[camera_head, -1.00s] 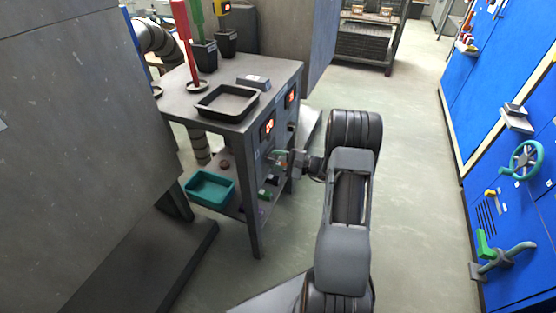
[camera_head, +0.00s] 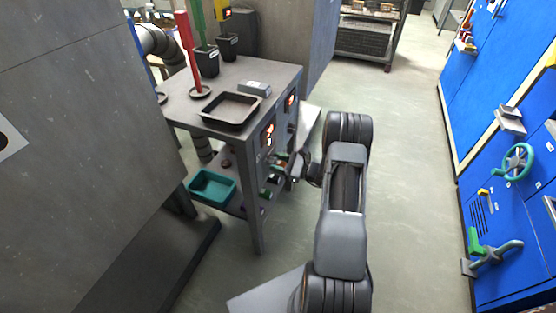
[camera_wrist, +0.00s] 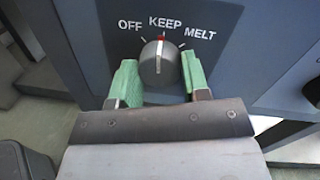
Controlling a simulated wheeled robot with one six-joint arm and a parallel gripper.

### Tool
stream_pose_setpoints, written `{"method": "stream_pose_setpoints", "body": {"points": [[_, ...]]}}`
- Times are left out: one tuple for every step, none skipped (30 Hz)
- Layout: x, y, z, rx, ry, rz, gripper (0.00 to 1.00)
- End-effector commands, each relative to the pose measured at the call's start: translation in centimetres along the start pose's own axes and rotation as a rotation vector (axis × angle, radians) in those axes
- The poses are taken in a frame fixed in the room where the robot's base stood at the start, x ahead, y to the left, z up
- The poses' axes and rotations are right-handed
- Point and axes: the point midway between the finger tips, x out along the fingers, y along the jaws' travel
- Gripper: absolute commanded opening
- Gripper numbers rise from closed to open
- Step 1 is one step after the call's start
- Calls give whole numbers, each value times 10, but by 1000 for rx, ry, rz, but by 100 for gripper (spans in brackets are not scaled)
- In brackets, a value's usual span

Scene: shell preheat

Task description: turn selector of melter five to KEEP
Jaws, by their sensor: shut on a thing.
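The grey selector knob (camera_wrist: 160,65) sits on a dark panel marked OFF, KEEP and MELT in the wrist view. Its red mark is at the top, just under the word KEEP. My gripper (camera_wrist: 160,78) has its green fingertips to the left and right of the knob and is shut on it. In the head view my gripper (camera_head: 292,165) is at the right side face of the grey bench (camera_head: 240,140). The knob it holds is too small to make out there. No melter number is readable.
The bench top carries a black tray (camera_head: 231,111), a small grey box (camera_head: 254,88) and potted coloured posts. A teal bin (camera_head: 212,187) is on the lower shelf. Blue cabinets (camera_head: 510,160) with handles stand at the right.

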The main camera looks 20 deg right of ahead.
Motion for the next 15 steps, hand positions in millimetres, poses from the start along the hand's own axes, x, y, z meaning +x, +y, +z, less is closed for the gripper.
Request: {"method": "stream_pose_setpoints", "body": {"points": [[0, 0, 1, 19, 0, -2, 19], [0, 0, 1, 30, -1, -3, 19], [0, 0, 1, 45, -2, -4, 19], [0, 0, 0, 53, -3, -5, 19], [0, 0, 0, 60, -3, -6, 19], [0, 0, 0, 70, -4, -7, 19], [0, 0, 0, 76, -4, -8, 19], [0, 0, 0, 81, -5, -8, 19], [0, 0, 0, 86, -5, -9, 19], [0, 0, 0, 88, -5, -9, 19], [0, 0, 0, 91, -6, -9, 19], [0, 0, 0, 93, -6, -10, 19], [0, 0, 0, 94, -6, -10, 19], [0, 0, 0, 95, -6, -10, 19], [0, 0, 0, 96, -6, -10, 19]]}}
